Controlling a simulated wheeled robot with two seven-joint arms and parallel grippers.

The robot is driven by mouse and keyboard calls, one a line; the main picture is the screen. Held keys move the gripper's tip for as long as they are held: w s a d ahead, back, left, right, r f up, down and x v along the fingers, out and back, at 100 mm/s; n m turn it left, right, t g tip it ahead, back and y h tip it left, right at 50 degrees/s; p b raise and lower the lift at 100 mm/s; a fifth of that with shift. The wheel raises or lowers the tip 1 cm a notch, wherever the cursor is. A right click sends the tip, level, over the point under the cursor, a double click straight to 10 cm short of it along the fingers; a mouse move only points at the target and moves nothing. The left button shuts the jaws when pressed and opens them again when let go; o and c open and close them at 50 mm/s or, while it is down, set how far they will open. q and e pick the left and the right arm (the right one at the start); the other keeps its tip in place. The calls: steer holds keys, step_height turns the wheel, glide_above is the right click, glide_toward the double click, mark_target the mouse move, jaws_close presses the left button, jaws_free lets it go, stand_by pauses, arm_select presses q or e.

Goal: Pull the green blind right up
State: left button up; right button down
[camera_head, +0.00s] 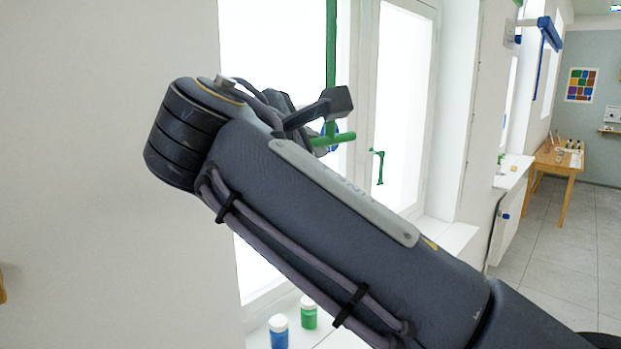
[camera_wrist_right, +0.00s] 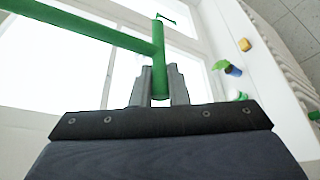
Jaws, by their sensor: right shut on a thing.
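A green pull rod (camera_head: 331,50) hangs down in front of the bright window and ends in a green crossbar (camera_head: 343,138). In the right wrist view the rod (camera_wrist_right: 85,27) comes in from the upper left and meets the crossbar (camera_wrist_right: 160,45) in a T. My right gripper (camera_head: 325,125) is shut on the crossbar; in the right wrist view its fingers (camera_wrist_right: 159,88) stand on either side of the bar's near end. The green blind's cloth cannot be made out in either view. My left gripper is not in view.
A green window handle (camera_head: 379,166) is on the window frame, right of the rod. A blue-labelled jar (camera_head: 278,332) and a green jar (camera_head: 309,312) stand on the sill below my right arm. A wooden table (camera_head: 556,160) is far right. Open floor (camera_head: 560,230) lies at right.

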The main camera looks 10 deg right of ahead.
steer(key=shift+r, duration=0.65)
steer(key=shift+r, duration=0.1)
steer(key=c, duration=1.4)
jaws_free()
steer(key=shift+a, duration=0.1)
steer(key=shift+s+a, duration=0.2)
steer(key=shift+s, duration=0.1)
steer(key=v, duration=0.7)
